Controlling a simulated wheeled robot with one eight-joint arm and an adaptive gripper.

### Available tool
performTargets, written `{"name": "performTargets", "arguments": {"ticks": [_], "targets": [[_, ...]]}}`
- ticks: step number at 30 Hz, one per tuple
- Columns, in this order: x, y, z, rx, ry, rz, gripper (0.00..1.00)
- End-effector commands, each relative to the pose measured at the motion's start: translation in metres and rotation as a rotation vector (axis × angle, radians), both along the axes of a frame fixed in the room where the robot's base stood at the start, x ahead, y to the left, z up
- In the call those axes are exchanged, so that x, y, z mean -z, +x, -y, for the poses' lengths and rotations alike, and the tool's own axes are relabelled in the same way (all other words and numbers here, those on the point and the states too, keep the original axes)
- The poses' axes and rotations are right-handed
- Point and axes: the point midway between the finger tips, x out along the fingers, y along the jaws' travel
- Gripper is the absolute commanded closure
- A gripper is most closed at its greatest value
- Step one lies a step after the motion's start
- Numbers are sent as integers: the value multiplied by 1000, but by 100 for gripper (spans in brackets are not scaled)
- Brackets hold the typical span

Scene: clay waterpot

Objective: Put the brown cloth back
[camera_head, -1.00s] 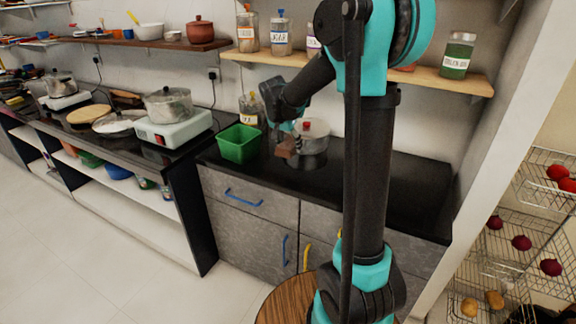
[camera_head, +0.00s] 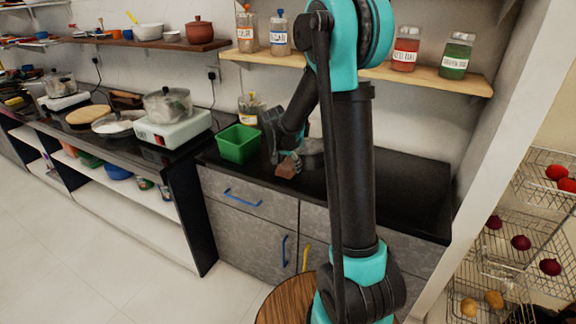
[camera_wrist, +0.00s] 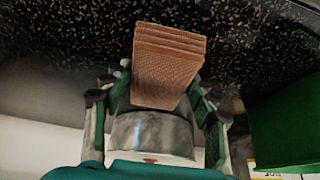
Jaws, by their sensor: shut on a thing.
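The brown cloth (camera_wrist: 165,65) is a folded, layered, block-like piece. It also shows small in the head view (camera_head: 289,167), over the black counter (camera_head: 405,200). My gripper (camera_wrist: 162,92) is shut on it, with one finger on each side. In the head view my gripper (camera_head: 284,154) is to the right of the green bin. I cannot tell whether the cloth touches the counter.
A green bin (camera_head: 240,143) stands left of my gripper and also shows in the wrist view (camera_wrist: 285,125). The counter's right part is clear.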

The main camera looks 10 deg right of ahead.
Motion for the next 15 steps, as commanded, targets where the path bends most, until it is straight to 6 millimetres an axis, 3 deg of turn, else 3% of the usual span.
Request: {"name": "performTargets", "arguments": {"ticks": [2, 3, 7, 15], "targets": [[2, 0, 0, 0, 0, 0, 69], [2, 0, 0, 0, 0, 0, 37], [2, 0, 0, 0, 0, 0, 22], [1, 0, 0, 0, 0, 0, 22]]}}
